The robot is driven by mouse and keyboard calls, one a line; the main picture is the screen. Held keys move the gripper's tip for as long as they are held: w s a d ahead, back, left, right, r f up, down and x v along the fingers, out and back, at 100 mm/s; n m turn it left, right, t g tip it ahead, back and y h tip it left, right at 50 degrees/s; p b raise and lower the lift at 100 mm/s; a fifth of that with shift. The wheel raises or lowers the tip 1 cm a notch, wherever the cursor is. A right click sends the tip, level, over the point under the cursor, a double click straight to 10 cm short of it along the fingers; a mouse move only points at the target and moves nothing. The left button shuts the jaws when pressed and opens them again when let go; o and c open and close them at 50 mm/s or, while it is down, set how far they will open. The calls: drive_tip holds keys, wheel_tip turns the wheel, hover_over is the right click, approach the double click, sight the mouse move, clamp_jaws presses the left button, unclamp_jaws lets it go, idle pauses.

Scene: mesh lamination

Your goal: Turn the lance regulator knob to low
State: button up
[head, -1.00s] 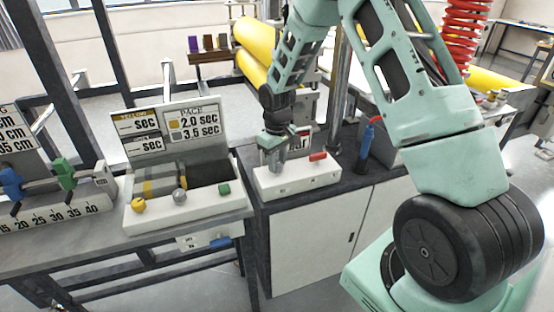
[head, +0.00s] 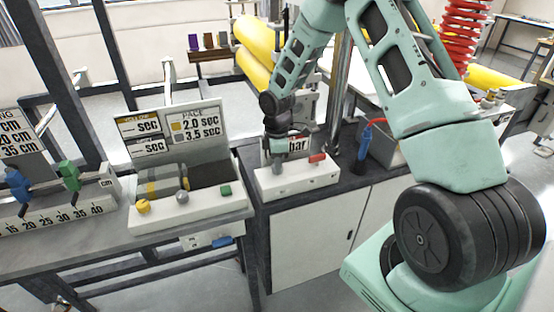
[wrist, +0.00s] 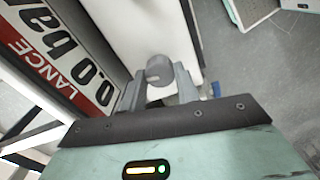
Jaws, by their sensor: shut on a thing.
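The lance regulator is a white box (head: 300,182) on the dark bench top in the head view. A red lever (head: 317,157) sits on its right part. The sign behind it shows "bar" (head: 298,144); in the wrist view the sign (wrist: 62,45) reads "LANCE 0.0 bar". My gripper (head: 279,163) points down at the left part of the box. In the wrist view, my gripper (wrist: 160,82) has its two fingers on either side of the round grey knob (wrist: 159,68), shut on it. The knob's pointer mark is not clear.
To the left, a white console (head: 190,211) has yellow, grey and green knobs under a "PACE" board (head: 198,124). Further left is a ruler unit with blue and green sliders (head: 70,176). A blue torch-like tool (head: 366,138) stands right of the regulator.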

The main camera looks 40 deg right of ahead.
drive_tip(key=shift+n+p, duration=0.4)
drive_tip(key=shift+n, duration=0.7)
drive_tip(key=o, duration=1)
wheel_tip(320, 180, up, 18)
drive_tip(key=shift+f+b, duration=0.25)
drive_tip(key=shift+b, duration=0.95)
